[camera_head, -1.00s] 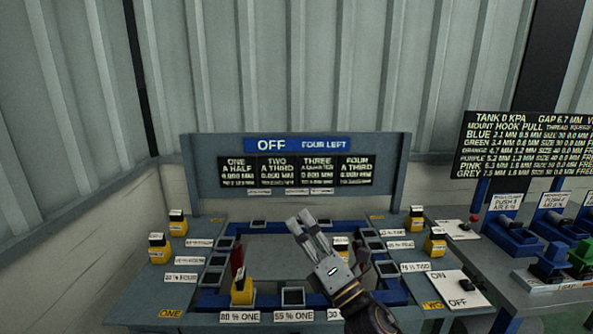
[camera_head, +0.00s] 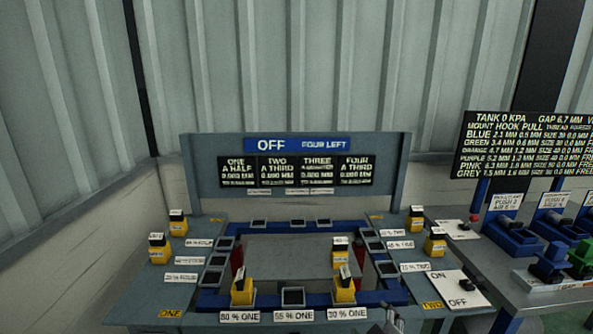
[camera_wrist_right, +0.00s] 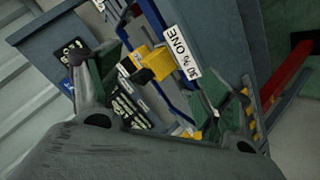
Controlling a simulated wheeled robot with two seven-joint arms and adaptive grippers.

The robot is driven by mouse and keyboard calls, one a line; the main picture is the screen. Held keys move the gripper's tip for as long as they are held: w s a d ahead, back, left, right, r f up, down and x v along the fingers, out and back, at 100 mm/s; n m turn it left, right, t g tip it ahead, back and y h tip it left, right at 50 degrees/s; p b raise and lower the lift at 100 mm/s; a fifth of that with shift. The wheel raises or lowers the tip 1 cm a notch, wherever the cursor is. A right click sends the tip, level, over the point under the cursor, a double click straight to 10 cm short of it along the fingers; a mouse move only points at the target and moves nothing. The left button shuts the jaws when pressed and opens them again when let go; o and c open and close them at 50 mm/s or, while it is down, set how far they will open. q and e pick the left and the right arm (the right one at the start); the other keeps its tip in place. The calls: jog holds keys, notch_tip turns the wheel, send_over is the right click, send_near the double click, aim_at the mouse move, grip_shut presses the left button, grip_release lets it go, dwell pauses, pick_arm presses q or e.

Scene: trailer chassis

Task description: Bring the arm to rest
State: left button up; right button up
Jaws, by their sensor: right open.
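My right gripper (camera_wrist_right: 172,100) shows in the right wrist view with its two fingers spread apart and nothing between them. Beyond its fingers are a yellow block (camera_wrist_right: 158,64) and a white "30 % ONE" label (camera_wrist_right: 180,50) on the workbench. In the head view only a small grey part of my right arm shows at the bottom edge, right of the middle. My left gripper is not in view. The bench frame (camera_head: 180,290) holds several yellow blocks, one of them at the front right (camera_head: 344,291) above its label.
A sign board (camera_head: 300,145) reading "OFF" and "FOUR LEFT" stands behind the bench. An ON/OFF switch panel (camera_head: 452,288) lies at the right. A side table (camera_head: 490,262) carries blue and green fixtures (camera_head: 582,258) under a black text board (camera_head: 520,145). The bench centre (camera_head: 285,252) is clear.

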jog(key=s+d+f+m+g, duration=0.1)
jog(key=s+f+m+g, duration=0.25)
jog(key=s+f, duration=0.4)
jog(key=s+d+f+m+g, duration=0.25)
jog(key=s+f+g, duration=0.2)
jog(key=s, duration=0.55)
notch_tip(320, 180, down, 33)
jog(key=s+g, duration=0.1)
jog(key=s, duration=0.2)
jog(key=s+d+f, duration=0.2)
jog(key=s+f, duration=0.8)
jog(key=s+d+f+g, duration=0.1)
jog(key=s+d+f, duration=0.2)
jog(key=s+f, duration=0.6)
jog(key=shift+s+f+g, duration=0.3)
jog(key=shift+s+f, duration=0.05)
jog(key=shift+s, duration=0.8)
jog(key=shift+d, duration=0.1)
